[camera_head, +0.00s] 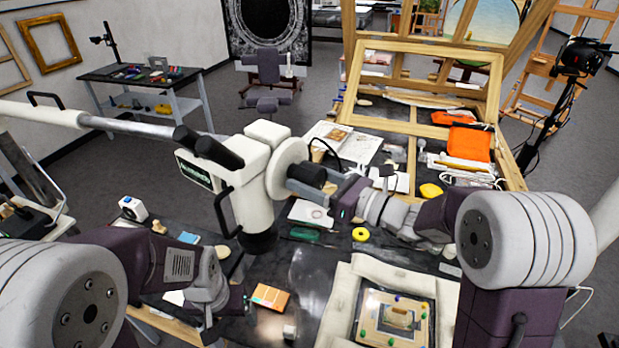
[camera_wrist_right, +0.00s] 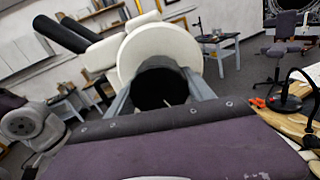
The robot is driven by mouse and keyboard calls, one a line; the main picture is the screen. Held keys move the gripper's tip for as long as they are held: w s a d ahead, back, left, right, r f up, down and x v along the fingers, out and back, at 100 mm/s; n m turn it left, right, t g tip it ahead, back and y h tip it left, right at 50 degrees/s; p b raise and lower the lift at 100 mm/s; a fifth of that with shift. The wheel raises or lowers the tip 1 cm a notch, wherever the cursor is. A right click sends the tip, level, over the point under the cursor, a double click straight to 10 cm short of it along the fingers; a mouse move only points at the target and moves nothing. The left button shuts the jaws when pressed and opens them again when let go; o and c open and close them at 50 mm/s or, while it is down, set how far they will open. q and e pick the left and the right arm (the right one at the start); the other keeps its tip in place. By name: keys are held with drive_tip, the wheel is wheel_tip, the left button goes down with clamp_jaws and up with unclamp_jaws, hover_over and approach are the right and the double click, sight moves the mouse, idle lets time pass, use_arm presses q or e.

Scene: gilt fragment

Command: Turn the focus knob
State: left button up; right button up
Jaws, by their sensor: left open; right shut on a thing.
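A white microscope (camera_head: 258,165) with black eyepieces (camera_head: 205,147) stands on the dark bench, left of centre in the head view. Its black focus knob (camera_head: 307,174) sticks out to the right from a white disc. The knob also shows in the right wrist view (camera_wrist_right: 160,84), with the white disc (camera_wrist_right: 160,50) behind it. My right gripper (camera_head: 312,185) is shut on the knob, one finger along each side. My left gripper (camera_head: 222,318) is open, low over the bench's front left part, apart from the microscope; its fingertips are partly hard to make out.
A padded white frame (camera_head: 339,300) around a gilt piece (camera_head: 398,318) lies at the front. An orange box (camera_head: 270,297), a yellow tape roll (camera_head: 360,234) and a green tool (camera_head: 304,233) lie nearby. A wooden easel frame (camera_head: 420,130) stands behind.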

sight(320, 185)
drive_tip(key=shift+m, duration=0.5)
drive_tip(key=o, duration=1.4)
drive_tip(key=shift+c, duration=0.2)
drive_tip(key=b+v, duration=0.2)
drive_tip(key=v, duration=0.6)
drive_tip(key=shift+s+d+f+b, duration=0.1)
drive_tip(key=shift+d+f+b, duration=0.1)
drive_tip(key=shift+b, duration=0.1)
drive_tip(key=shift+s+d+r, duration=0.1)
drive_tip(key=shift+s+d, duration=0.1)
